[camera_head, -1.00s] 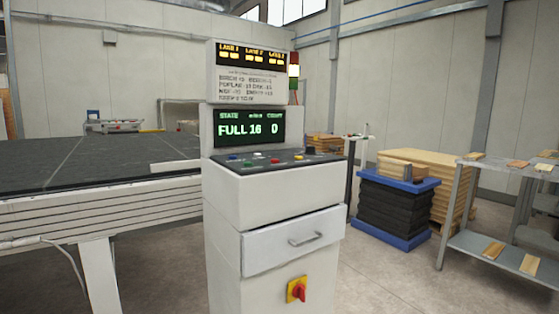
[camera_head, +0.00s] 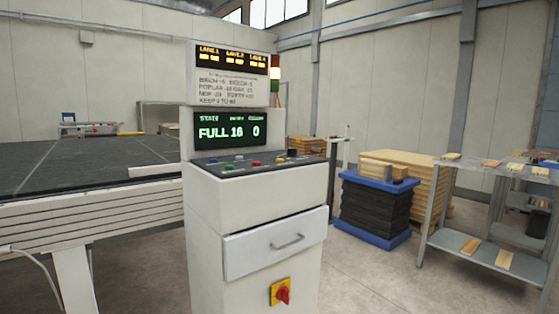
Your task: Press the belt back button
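The control console (camera_head: 258,205) stands upright near the middle of the view. Its sloped button panel (camera_head: 235,171) carries several small coloured buttons, among them a green one (camera_head: 227,167), a red one (camera_head: 256,163) and a blue one (camera_head: 239,157). Their labels are too small to read, so I cannot tell which is the belt back button. The green display (camera_head: 229,130) above the panel reads FULL 16 and 0. My gripper is not in view.
A wide dark belt table (camera_head: 75,165) lies left of the console. A drawer (camera_head: 275,243) and a red-and-yellow switch (camera_head: 281,292) are on the console's front. Floor between is clear.

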